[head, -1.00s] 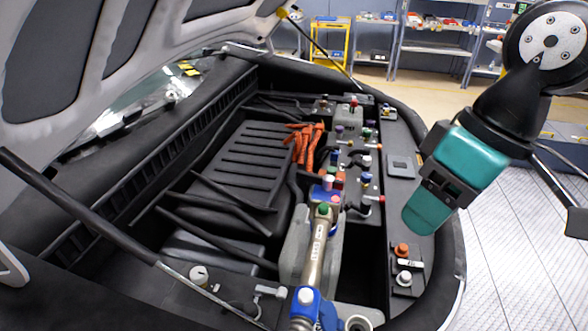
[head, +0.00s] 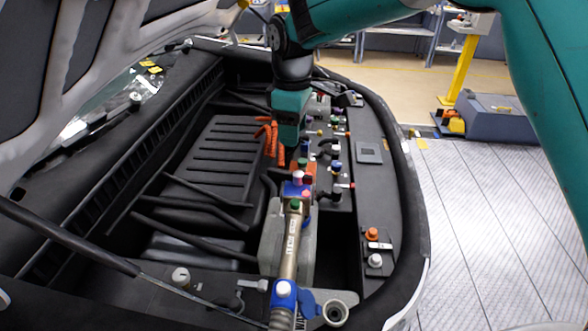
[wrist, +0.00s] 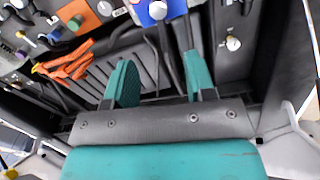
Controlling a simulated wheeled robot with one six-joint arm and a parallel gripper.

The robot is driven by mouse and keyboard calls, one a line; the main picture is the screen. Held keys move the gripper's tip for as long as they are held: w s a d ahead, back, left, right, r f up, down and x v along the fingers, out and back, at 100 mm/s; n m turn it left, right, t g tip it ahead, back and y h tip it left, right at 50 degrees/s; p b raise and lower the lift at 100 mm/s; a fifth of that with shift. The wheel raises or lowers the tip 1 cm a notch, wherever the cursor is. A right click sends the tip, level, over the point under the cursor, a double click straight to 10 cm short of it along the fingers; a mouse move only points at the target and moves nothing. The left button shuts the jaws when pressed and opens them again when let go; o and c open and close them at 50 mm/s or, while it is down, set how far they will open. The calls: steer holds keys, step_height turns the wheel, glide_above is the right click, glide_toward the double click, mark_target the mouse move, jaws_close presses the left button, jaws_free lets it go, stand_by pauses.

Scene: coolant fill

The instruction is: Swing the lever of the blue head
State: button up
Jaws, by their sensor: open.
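A blue head (head: 284,291) with a white button sits at the near end of a long metallic handle (head: 290,243), low in the head view. A blue lever-like part (head: 309,303) shows beside it, next to an open round filler neck (head: 336,312). My gripper (head: 288,155) points down into the bay, beyond the handle and close to the orange cables. In the wrist view its two teal fingers (wrist: 160,82) stand apart with nothing between them. A blue part with a white knob (wrist: 155,11) shows at the top there; I cannot tell if it is the head.
Orange cables (head: 268,135) lie left of my gripper. Coloured caps and valves (head: 335,166) line the right of the bay. The raised hood (head: 90,60) overhangs the left. Orange and white knobs (head: 373,242) stand on the right rim.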

mark_target(294, 172)
step_height(294, 172, down, 12)
steer(key=p, duration=0.3)
steer(key=shift+c, duration=0.4)
jaws_close()
